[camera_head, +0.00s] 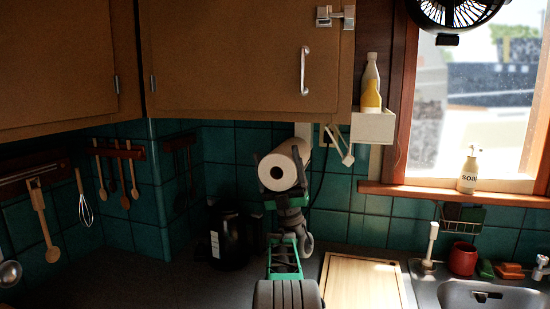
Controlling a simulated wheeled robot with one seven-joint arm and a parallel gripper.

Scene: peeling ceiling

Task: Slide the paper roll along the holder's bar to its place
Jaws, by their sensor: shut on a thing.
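A white paper roll (272,172) is in the middle of the view, below the wall cabinet, with the dark hole of its core facing me. My green and black arm rises from below to the roll.
The wooden cabinet (235,60) is close above the roll. A small white shelf (373,127) with bottles is at the right. A black kettle (230,240) stands left of my arm, a cutting board (362,283) right of it. The sink (490,295) is farther right.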

